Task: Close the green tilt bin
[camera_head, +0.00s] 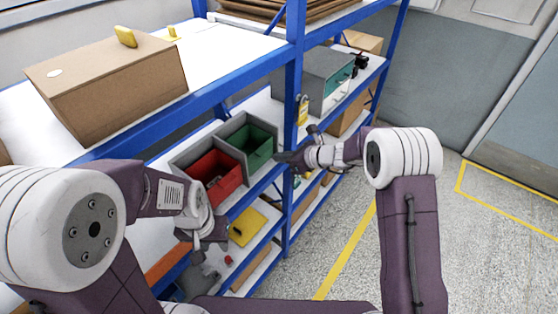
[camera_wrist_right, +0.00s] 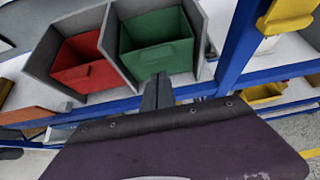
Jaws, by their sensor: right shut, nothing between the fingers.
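The green tilt bin (camera_head: 258,148) sits in the right compartment of a grey two-bay housing on the blue shelf rack. It is tilted out, with its inside visible from above. It also shows in the right wrist view (camera_wrist_right: 158,55), with a small tab on its front wall. My right gripper (camera_head: 283,158) is at the front of the green bin; in the right wrist view its shut fingers (camera_wrist_right: 157,80) point at the front wall's lower edge. Whether they touch it I cannot tell. My left gripper (camera_head: 205,243) hangs lower left, in front of the shelf, its fingers unclear.
A red tilt bin (camera_head: 215,175) stands open left of the green one. A blue upright (camera_head: 294,90) is just right of the housing, with a yellow item (camera_wrist_right: 288,15) on it. A cardboard box (camera_head: 110,90) sits on the upper shelf. The floor at right is clear.

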